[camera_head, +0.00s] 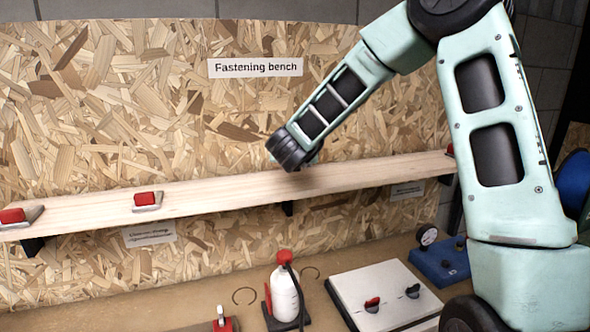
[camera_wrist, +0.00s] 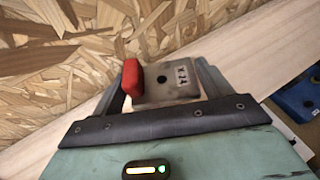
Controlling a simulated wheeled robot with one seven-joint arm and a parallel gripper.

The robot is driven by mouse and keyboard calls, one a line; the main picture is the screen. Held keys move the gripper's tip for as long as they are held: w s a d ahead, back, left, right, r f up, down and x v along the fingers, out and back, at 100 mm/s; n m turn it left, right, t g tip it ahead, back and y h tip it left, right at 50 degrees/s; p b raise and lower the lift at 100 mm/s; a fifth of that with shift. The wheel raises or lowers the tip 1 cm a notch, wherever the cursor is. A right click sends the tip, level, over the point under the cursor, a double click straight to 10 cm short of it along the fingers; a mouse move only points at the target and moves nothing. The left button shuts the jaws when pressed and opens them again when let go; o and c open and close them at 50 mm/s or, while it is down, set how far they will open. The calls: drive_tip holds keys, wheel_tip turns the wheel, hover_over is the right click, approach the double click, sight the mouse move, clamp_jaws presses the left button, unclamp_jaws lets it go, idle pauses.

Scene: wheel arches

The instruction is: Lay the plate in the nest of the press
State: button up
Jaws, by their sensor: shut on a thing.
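My gripper (camera_wrist: 163,88) is shut on a plate (camera_wrist: 180,76) in the wrist view. This plate is grey metal with a dark hole, a small printed label and a red block (camera_wrist: 132,77) at its left end. I cannot tell whether it touches the wooden shelf behind it. In the head view my arm reaches over the shelf, and its gripper and the held plate cannot be made out. Two similar grey plates with red blocks lie on the shelf, one at the far left (camera_head: 34,216) and one nearer the middle (camera_head: 148,207). I cannot identify the press or its nest.
The wooden shelf (camera_head: 240,196) runs along the chipboard wall. On the bench below stand a white bottle (camera_head: 284,296), a white panel with knobs (camera_head: 385,285), a blue gauge unit (camera_head: 440,262) and a red-topped fixture (camera_head: 222,323). The shelf between the middle plate and my arm is clear.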

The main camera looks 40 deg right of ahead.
sight(296, 183)
drive_tip(key=shift+f+p, duration=0.6)
drive_tip(key=shift+f, duration=1.7)
drive_tip(key=o, duration=1.1)
drive_tip(key=shift+r, duration=0.1)
drive_tip(key=shift+s+a, duration=0.25)
drive_tip(key=b+v, duration=0.3)
drive_tip(key=v, duration=0.8)
drive_tip(key=shift+s+a+b, duration=0.1)
drive_tip(key=shift+a+b, duration=0.05)
drive_tip(key=shift+b, duration=0.2)
